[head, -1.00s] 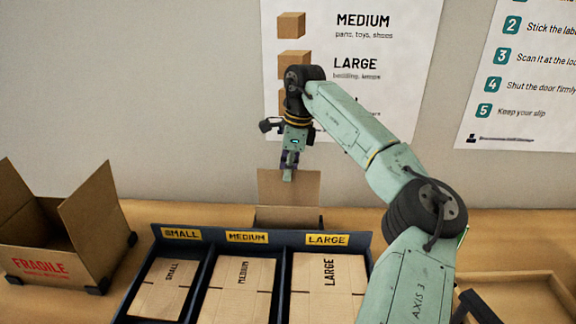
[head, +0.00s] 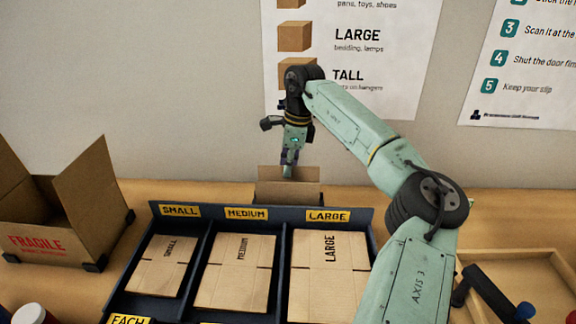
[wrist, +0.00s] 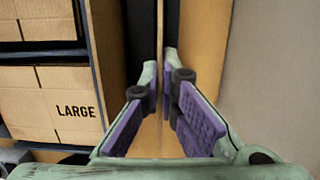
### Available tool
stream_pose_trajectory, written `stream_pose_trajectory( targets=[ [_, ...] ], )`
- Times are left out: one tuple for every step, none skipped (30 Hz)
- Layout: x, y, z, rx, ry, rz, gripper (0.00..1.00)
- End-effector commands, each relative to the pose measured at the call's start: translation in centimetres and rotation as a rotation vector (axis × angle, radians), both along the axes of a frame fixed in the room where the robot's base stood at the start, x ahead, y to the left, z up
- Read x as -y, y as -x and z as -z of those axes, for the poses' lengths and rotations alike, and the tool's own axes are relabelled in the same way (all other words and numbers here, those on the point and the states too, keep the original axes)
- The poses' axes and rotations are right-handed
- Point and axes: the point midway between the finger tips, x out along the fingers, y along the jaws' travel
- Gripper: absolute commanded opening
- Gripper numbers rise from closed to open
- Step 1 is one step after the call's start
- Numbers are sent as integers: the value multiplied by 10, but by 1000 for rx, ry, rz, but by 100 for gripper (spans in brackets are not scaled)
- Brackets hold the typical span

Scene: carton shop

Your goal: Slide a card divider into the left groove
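My gripper (head: 289,172) points down behind the label rack. It is shut on the top edge of a tan card divider (head: 270,174), which stands upright. In the wrist view the divider (wrist: 160,25) shows edge-on as a thin strip between my gripper's fingertips (wrist: 160,68), with dark strips on both sides of it. A low tan cardboard panel (head: 288,194) stands in front of the divider and hides its lower part. The groove itself does not show clearly, and I cannot tell how deep the divider sits.
A dark rack (head: 283,260) with flat cartons in small, medium and large bays stands in front. An open FRAGILE carton (head: 35,245) is at the left. A wooden tray (head: 540,262) is at the right. The grey wall (head: 150,90) rises close behind.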

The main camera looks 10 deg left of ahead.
Motion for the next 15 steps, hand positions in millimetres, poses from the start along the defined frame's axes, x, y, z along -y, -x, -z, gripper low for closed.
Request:
stream_pose_trajectory(
  targets=[
    [0, 0, 1, 0, 0, 0, 0],
    [0, 0, 1, 0, 0, 0, 0],
    [0, 0, 1, 0, 0, 0, 0],
    [0, 0, 1, 0, 0, 0, 0],
    [0, 0, 0, 0, 0, 0, 0],
    [0, 0, 0, 0, 0, 0, 0],
    [0, 0, 0, 0, 0, 0, 0],
    [0, 0, 0, 0, 0, 0, 0],
    [0, 0, 0, 0, 0, 0, 5],
    [0, 0, 0, 0, 0, 0, 7],
    [0, 0, 0, 0, 0, 0, 9],
    [0, 0, 0, 0, 0, 0, 12],
    [0, 0, 0, 0, 0, 0, 14],
    [0, 0, 0, 0, 0, 0, 16],
    [0, 0, 0, 0, 0, 0, 19]
  ],
)
